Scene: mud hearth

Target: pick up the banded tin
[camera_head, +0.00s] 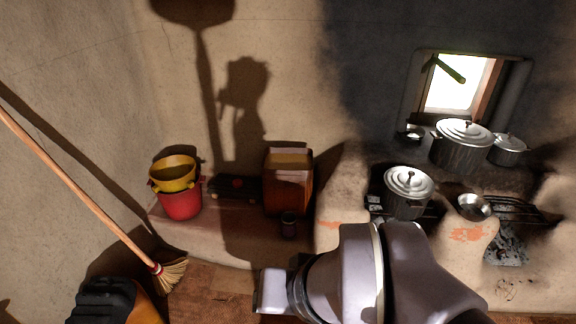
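A small dark cylindrical container (289,224) stands upright on the low earthen ledge, just in front of the wooden box. It has a lighter band and may be the banded tin, but it is too small and shaded to be sure. My pale grey arm fills the bottom middle and right of the view, nearer to me than the container. The fingers of my gripper do not show, so I cannot see whether they are open or shut. Nothing is seen touching the container.
A wooden box (288,183), a red bucket (180,204) with a yellow pot (173,174), and a dark low object (236,188) share the ledge (225,232). A broom (95,205) leans at left. Lidded pots (408,190) stand on the hearth at right.

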